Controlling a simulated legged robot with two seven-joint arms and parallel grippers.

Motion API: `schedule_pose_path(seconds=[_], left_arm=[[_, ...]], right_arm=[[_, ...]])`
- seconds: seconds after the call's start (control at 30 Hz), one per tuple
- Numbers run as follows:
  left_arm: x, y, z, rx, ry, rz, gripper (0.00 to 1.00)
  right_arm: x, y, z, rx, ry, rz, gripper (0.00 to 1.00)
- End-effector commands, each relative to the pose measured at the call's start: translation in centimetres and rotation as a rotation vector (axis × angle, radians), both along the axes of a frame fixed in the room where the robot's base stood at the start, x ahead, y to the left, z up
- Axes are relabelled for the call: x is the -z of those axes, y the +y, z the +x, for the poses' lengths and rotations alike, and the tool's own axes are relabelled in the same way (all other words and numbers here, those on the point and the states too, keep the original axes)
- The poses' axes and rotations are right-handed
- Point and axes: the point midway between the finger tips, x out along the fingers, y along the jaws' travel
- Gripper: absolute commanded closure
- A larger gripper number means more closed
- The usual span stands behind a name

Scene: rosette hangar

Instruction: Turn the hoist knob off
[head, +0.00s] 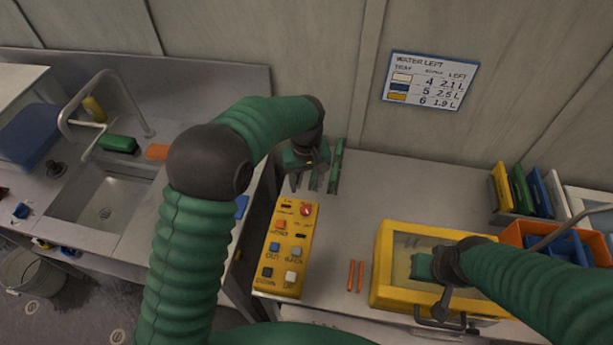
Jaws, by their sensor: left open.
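The yellow hoist control box (262,284) lies on the bench in the middle of the head view. It carries several coloured buttons, with labels such as OUT, BACK and DOWN. A round red knob (306,210) sits at its far right corner; its setting is too small to read. My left gripper (313,178) is open and empty just beyond the far end of the box, close to the red knob, with no clear contact. My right gripper (424,268) is over the yellow case; its fingers are not clear.
The yellow case (386,294) with a clear lid stands right of the box. Two orange sticks (355,276) lie between them. A sink (105,200) with a tap is at left. Coloured folders (520,190) and an orange bin (512,236) stand at right.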

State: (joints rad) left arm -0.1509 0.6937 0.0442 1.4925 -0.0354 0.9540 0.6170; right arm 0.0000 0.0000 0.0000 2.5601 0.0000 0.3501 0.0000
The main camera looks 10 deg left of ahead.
Motion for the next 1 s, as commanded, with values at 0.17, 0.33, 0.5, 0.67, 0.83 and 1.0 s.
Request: schedule_pose_path(seconds=[0.17,0.33,0.5,0.67,0.83,1.0], left_arm=[[-3.2,-0.1,0.1,0.000,-0.002,0.000,0.46],[-4.0,-0.1,0.0,0.000,0.001,0.000,0.46],[-4.1,-0.1,0.0,0.000,0.001,0.000,0.46],[-4.0,-0.1,0.0,0.000,0.001,0.000,0.46],[-3.6,0.8,-1.0,0.026,-0.013,-0.001,0.46],[-1.8,3.9,-6.0,0.146,-0.081,-0.001,0.46]], right_arm=[[0.6,0.0,0.0,0.000,0.000,0.000,1.00],[0.6,0.0,0.0,0.000,0.000,0.000,1.00],[0.6,0.0,0.0,0.000,0.000,0.000,1.00],[0.6,0.0,0.0,0.000,0.000,0.000,1.00],[1.0,0.0,0.0,0.000,0.000,0.000,1.00],[2.4,0.0,0.0,0.000,0.000,0.000,1.00]])
